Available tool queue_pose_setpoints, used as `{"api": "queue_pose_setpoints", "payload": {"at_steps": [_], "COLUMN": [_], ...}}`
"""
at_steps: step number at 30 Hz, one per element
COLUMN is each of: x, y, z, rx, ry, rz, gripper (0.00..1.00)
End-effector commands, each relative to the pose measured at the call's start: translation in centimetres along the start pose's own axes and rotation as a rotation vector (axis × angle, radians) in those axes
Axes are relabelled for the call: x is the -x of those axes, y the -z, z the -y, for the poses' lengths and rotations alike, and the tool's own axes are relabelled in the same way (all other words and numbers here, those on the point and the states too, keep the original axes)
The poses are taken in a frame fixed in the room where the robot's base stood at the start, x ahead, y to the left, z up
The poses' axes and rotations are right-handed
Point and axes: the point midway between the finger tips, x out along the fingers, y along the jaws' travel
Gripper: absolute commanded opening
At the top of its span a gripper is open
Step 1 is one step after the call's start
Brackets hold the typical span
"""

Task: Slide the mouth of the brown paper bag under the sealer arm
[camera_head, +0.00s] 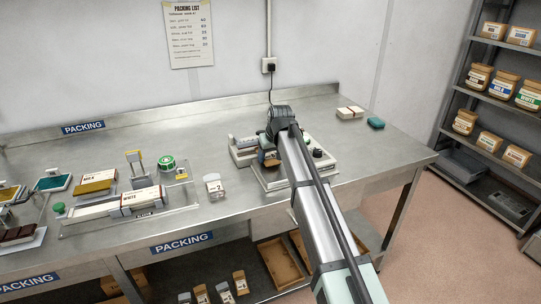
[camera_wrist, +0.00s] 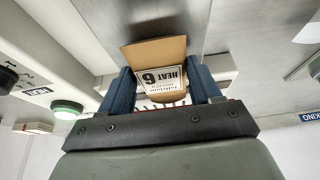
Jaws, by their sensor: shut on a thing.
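The brown paper bag (camera_wrist: 170,50) is between the two blue fingers of my gripper (camera_wrist: 162,92) in the wrist view. Its white label reads "HEAT 6" and appears upside down. In the head view a small part of the bag (camera_head: 270,158) shows beside my gripper, and my arm hides much of it. The sealer (camera_head: 312,176) is a pale machine with dark knobs on the table, right below my gripper. In the wrist view a pale bar of the sealer (camera_wrist: 222,80) passes behind the fingers. I cannot tell whether the bag's mouth is under the sealer arm.
A card marked 2 (camera_head: 214,187) stands left of the sealer. The table right of the sealer is mostly clear.

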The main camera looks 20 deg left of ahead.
Motion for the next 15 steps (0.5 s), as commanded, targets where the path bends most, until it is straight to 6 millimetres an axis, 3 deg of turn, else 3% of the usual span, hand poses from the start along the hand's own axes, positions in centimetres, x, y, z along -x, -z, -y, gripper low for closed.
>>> {"api": "queue_pose_setpoints", "payload": {"at_steps": [5,6,15], "x": [-0.04,-0.04,-0.03], "y": [-0.03,-0.03,-0.02], "z": [0.00,0.00,0.00], "rx": [0.000,0.000,0.000], "ry": [0.000,0.000,0.000], "rz": [0.001,0.001,0.001], "gripper": [0.32,0.67,0.93]}}
